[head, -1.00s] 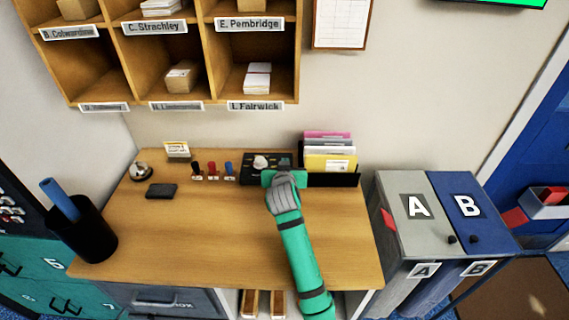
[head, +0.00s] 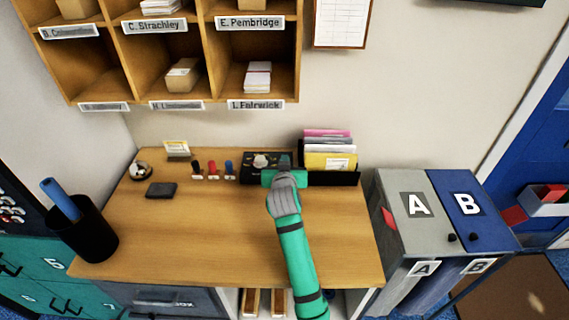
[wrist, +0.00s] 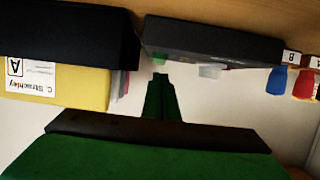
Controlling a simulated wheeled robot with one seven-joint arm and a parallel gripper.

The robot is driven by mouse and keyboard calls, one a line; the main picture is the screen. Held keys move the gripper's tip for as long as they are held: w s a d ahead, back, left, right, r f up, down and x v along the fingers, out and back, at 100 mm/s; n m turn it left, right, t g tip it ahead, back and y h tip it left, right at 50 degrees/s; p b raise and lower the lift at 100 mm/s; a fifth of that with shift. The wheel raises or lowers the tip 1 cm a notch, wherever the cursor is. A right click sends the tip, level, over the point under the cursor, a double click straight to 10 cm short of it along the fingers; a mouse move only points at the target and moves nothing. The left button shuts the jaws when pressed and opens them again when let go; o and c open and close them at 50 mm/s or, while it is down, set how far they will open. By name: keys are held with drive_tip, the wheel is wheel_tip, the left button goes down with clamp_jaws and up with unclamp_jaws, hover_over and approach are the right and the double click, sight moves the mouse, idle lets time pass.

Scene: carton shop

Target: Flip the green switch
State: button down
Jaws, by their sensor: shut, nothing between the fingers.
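A black switch box (head: 249,165) stands at the back of the desk, with a pale knob (head: 260,160) on its top. The box also shows in the wrist view (wrist: 215,40), where the picture is upside down. There a small green piece (wrist: 160,59), likely the green switch, shows at the box's edge, just beyond the fingertips. My gripper (wrist: 160,78) is shut and empty; in the head view its green body (head: 275,177) covers the box's right front. I cannot tell whether the fingers touch the switch, and its position is unclear.
A black file holder with folders (head: 330,160) stands close to the right of the box. Red, black and blue stamps (head: 213,168) stand to its left. Pigeonholes (head: 185,105) hang above. The desk's front left (head: 180,235) is clear.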

idle(0.3)
wheel_tip(320, 180, up, 4)
drive_tip(key=shift+s+a+f, duration=0.1)
drive_tip(key=f+v, duration=0.2)
drive_tip(key=v, duration=0.8)
drive_tip(key=shift+s, duration=0.45)
drive_tip(key=shift+f, duration=0.1)
